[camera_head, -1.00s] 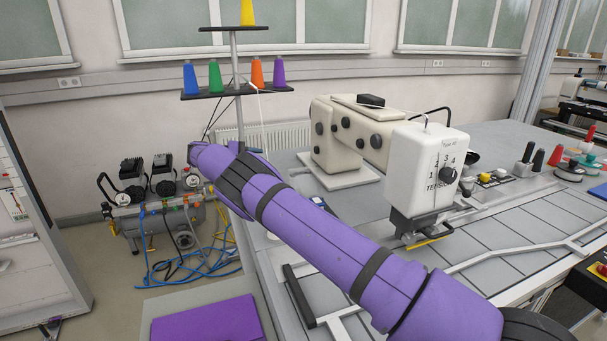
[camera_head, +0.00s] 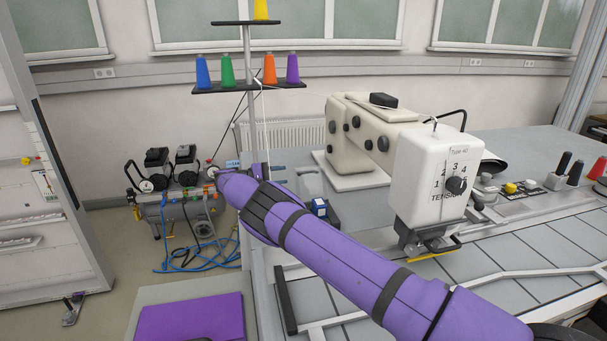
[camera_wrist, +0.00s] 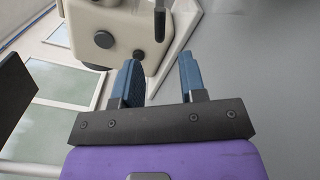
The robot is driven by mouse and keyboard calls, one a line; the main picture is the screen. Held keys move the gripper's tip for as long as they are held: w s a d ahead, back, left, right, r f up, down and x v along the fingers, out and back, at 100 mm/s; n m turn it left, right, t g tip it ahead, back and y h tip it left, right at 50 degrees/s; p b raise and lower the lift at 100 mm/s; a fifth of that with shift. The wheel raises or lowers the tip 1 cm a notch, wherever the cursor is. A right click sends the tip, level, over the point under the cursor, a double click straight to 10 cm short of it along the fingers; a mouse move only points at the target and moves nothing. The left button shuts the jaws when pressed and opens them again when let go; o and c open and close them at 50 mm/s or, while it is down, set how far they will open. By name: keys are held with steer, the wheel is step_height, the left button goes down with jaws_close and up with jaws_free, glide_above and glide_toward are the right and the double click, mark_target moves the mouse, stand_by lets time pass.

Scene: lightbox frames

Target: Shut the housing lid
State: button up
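The cream sewing machine (camera_head: 365,135) stands on the bench, right of my arm, with dark knobs on its side. A flat top piece with a black block (camera_head: 383,100) lies along its upper housing; I cannot tell for sure that this is the lid or whether it is fully shut. The white tension head (camera_head: 436,170) is at the machine's near end. In the wrist view, my gripper (camera_wrist: 158,65) has its two blue fingers spread with nothing between them. Part of the cream machine body (camera_wrist: 120,28) shows beyond them, apparently apart. In the head view, my purple arm mostly hides the gripper.
A thread stand (camera_head: 246,95) with coloured cones rises behind my arm. A small blue-and-white item (camera_head: 319,208) lies on the bench beside the arm. A compressor (camera_head: 180,200) with hoses is on the floor at left. Buttons (camera_head: 512,188) and spools crowd the bench's right side.

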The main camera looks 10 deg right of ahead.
mark_target(302, 173)
steer(key=d, duration=0.8)
steer(key=shift+c, duration=0.2)
steer(key=shift+a, duration=0.1)
jaws_close()
